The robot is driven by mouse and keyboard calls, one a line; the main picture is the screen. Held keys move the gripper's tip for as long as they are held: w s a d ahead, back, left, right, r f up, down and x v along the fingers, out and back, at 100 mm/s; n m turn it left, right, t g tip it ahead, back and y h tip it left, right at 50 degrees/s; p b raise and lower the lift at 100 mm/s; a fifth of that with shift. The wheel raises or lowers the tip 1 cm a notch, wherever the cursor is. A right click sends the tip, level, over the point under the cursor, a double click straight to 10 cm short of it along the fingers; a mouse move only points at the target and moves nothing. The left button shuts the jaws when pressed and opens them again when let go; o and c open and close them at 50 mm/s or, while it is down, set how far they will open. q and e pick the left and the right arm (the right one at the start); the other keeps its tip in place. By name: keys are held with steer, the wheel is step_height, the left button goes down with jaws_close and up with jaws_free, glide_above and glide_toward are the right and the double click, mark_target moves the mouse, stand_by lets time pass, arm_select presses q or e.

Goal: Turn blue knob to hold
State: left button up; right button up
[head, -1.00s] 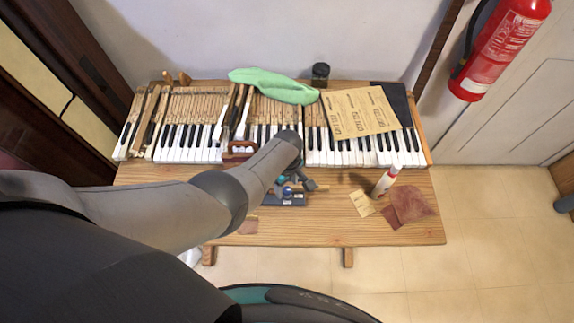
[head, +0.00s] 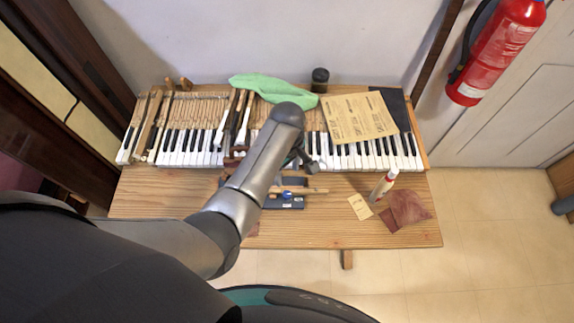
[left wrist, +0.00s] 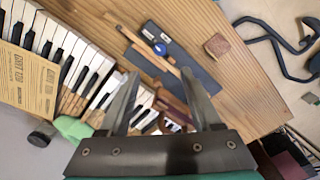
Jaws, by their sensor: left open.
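The blue knob (head: 287,195) sits on a dark blue flat base (head: 292,206) on the table, in front of the keys. The knob also shows in the left wrist view (left wrist: 160,49), beside a light wooden strip (left wrist: 139,42) that lies across the base. My left gripper (head: 306,160) is partly hidden by my arm in the head view, above the front of the keys and behind the base. In the left wrist view its jaws (left wrist: 157,80) are apart and empty, with the knob beyond the fingertips. My right gripper is not in view.
A reddish-brown wooden piece (left wrist: 172,106) shows between the fingers.

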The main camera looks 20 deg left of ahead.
arm_select(q)
steer(key=shift+r, duration=1.05)
